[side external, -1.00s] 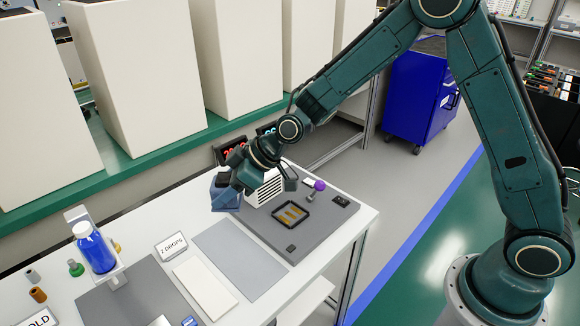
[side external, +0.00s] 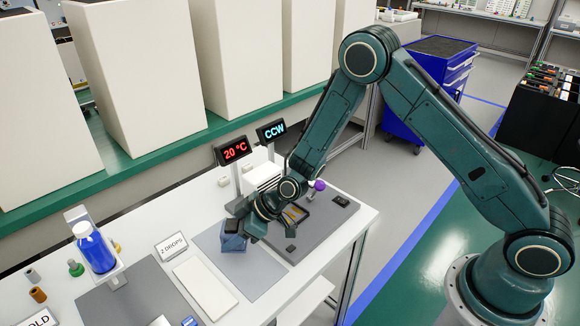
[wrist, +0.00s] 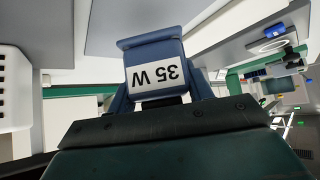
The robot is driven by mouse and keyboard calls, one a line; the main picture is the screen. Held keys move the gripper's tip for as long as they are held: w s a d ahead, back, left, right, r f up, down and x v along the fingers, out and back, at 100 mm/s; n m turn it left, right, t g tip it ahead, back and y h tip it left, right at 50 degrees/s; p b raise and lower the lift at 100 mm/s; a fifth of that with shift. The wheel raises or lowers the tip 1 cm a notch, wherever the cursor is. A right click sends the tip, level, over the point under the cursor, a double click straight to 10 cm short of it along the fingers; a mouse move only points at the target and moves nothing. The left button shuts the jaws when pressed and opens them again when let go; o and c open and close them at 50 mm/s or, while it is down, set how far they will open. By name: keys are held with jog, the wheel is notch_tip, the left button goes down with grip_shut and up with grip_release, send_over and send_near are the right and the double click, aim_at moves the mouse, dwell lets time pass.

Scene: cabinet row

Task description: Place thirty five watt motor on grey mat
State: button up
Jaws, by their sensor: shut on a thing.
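The blue motor (side external: 234,242) is in my gripper (side external: 243,232), over the far part of the grey mat (side external: 256,274). In the wrist view the motor (wrist: 152,53) shows a white "35 W" label, upside down, between the two blue fingers. My gripper is shut on it. I cannot tell whether the motor's underside touches the mat or is slightly above it. The near part of the mat is bare.
A white plate (side external: 206,287) lies left of the mat, with a "2 DROPS" sign (side external: 171,246) behind it. A darker grey station with a purple-knobbed lever (side external: 319,185) is on the right. Displays read "20 °C" (side external: 235,150) and "CCW" (side external: 272,132).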

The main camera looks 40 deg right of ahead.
jog(key=shift+f, duration=0.1)
jog(key=shift+f, duration=1.8)
jog(key=shift+f, duration=0.15)
jog(key=o, duration=1.3)
jog(key=shift+o, duration=0.2)
jog(key=v, duration=1.2)
